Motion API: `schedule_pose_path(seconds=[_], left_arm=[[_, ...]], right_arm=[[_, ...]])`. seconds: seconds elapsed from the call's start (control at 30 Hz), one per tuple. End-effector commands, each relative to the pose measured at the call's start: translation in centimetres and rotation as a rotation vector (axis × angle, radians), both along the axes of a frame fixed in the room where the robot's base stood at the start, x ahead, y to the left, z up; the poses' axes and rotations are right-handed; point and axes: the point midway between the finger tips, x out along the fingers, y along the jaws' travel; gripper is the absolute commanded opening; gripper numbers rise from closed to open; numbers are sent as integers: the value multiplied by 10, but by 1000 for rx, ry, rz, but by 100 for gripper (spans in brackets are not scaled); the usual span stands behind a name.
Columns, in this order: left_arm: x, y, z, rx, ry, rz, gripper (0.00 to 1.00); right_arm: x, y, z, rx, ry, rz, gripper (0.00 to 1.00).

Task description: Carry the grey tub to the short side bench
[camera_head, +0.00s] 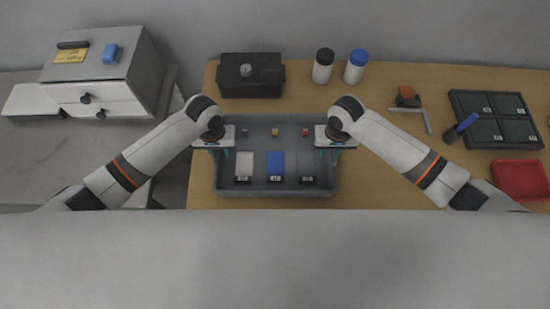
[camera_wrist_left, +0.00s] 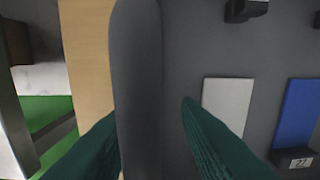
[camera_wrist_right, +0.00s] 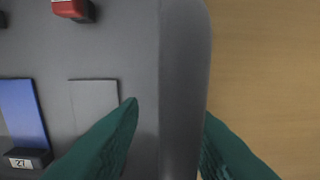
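The grey tub (camera_head: 276,187) stands on the wooden table in front of me. Inside it are white, blue and grey flat pieces with small labelled blocks, plus several small parts behind them. My left gripper (camera_head: 226,152) straddles the tub's left wall, which also shows in the left wrist view (camera_wrist_left: 138,90). My right gripper (camera_head: 331,152) straddles the right wall, seen in the right wrist view (camera_wrist_right: 184,90). In both wrist views one finger is inside and one outside, with a gap between inner finger and wall. Both look open. Which surface is the short side bench is unclear.
A grey surface (camera_head: 35,160) at left carries a white drawer cabinet (camera_head: 105,75). On the wooden table (camera_head: 435,90) are a black box (camera_head: 250,80), two bottles (camera_head: 323,66), a dark compartment tray (camera_head: 460,105) and a red tray (camera_head: 522,180).

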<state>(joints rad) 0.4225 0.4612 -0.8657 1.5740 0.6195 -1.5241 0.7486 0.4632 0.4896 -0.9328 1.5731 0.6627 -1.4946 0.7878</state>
Motion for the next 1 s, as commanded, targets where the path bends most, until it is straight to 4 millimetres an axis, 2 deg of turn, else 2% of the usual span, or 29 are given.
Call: schedule_pose_path(seconds=[0.27, 0.37, 0.7, 0.8, 1.0], left_arm=[[1, 3, 6, 5, 0, 3, 30], [1, 3, 19, 5, -3, 3, 30], [1, 2, 90, 2, -3, 1, 30], [1, 2, 105, 1, -4, 1, 30], [0, 2, 119, 2, 0, 1, 30]], right_arm=[[1, -3, 0, -6, 0, -3, 30], [1, -3, 0, -7, 0, -3, 30], [1, -4, -1, -8, 1, -4, 30], [1, -4, -1, -8, 1, -4, 30], [1, -4, 2, -8, 0, -4, 30]])
